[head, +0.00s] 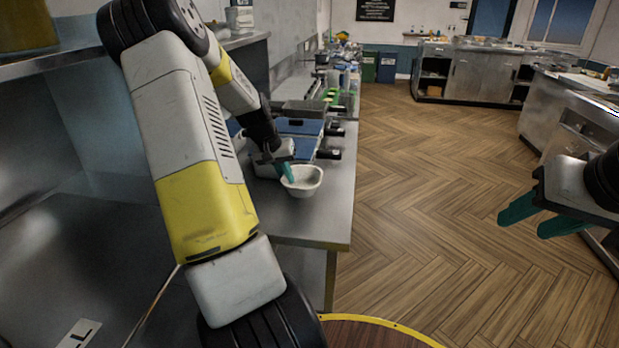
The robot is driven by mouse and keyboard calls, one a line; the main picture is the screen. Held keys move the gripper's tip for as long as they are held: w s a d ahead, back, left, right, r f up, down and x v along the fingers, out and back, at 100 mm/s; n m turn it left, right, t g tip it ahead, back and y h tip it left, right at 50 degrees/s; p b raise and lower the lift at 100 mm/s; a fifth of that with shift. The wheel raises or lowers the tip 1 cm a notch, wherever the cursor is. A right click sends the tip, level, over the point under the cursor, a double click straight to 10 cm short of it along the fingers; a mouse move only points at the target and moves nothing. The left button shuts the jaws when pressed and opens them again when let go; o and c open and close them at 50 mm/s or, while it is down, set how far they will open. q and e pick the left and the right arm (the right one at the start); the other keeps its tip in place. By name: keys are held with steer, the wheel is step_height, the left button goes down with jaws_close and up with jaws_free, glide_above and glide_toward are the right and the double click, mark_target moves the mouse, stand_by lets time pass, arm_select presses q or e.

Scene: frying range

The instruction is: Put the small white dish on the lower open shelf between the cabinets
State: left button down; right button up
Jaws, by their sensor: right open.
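The small white dish (302,182) is at the near right part of the steel counter, close to its right edge, upright. My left gripper (286,172) reaches over the counter from the left, its teal fingers at the dish's left rim. I cannot tell whether they are closed on the rim. My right gripper (530,215) is at the right, over the wooden floor, open and empty. Across the room, a steel cabinet unit (478,76) has dark open shelf spaces at its left (434,77) and right ends. I cannot tell which shelf is the lower one between the cabinets.
The steel counter (325,215) holds blue-topped equipment (300,127), bottles and other kitchen items behind the dish. A steel counter unit (565,115) stands at the right. The wooden floor (430,170) between the counters is clear. Bins (386,68) stand at the back.

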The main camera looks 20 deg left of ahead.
arm_select(q)
steer(key=shift+f, duration=1.75)
steer(key=shift+f, duration=0.15)
steer(key=c, duration=1.6)
jaws_free()
